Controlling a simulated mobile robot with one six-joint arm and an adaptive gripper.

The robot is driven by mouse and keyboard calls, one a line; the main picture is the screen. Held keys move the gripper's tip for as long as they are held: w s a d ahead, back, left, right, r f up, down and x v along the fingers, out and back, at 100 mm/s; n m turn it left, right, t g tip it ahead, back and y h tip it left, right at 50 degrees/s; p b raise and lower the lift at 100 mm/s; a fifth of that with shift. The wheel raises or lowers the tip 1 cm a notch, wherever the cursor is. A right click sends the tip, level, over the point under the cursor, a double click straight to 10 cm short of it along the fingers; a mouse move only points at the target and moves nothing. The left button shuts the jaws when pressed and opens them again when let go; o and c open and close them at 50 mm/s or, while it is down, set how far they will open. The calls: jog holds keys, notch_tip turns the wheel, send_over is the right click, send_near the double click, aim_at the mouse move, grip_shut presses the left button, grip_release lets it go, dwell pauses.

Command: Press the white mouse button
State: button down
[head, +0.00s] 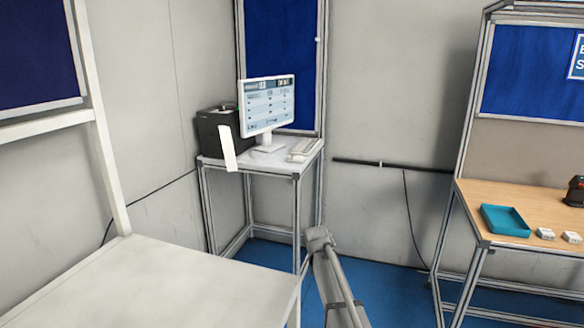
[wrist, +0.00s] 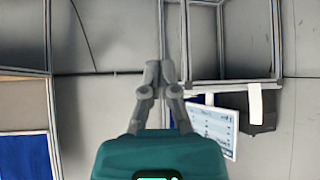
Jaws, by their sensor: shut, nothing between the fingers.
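The white mouse is too small to make out clearly. A small pale shape (head: 296,158) lies at the front of the white keyboard (head: 304,147) on the small far table (head: 275,169), and I cannot tell if it is the mouse. My gripper (wrist: 158,70) shows in the wrist view with its fingertips together and nothing between them. It is in the air, apart from the table. The monitor appears upside down in the wrist view (wrist: 213,127), to the lower right of the fingers. The mouse cannot be made out there.
The lit monitor (head: 267,105) and a black printer (head: 218,130) with a white paper strip (head: 227,148) stand on the far table. A pale table (head: 170,285) fills the front left. A wooden table (head: 470,195) with a teal tray (head: 505,221) stands right. Blue floor (head: 385,290) lies between.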

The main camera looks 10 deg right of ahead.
jog(key=s+f+g, duration=0.1)
jog(key=s+g, duration=0.2)
jog(key=s, duration=0.8)
jog(key=s+f+n+g+y, duration=0.1)
jog(key=s+f+g, duration=0.1)
jog(key=s, duration=1)
jog(key=s+f+n+g, duration=0.1)
jog(key=s+f+g, duration=0.1)
jog(key=s, duration=1)
jog(key=shift+a+f+g+y, duration=0.2)
jog(key=shift+a+g+y, duration=0.15)
jog(key=shift+g, duration=0.55)
jog(key=shift+s, duration=0.25)
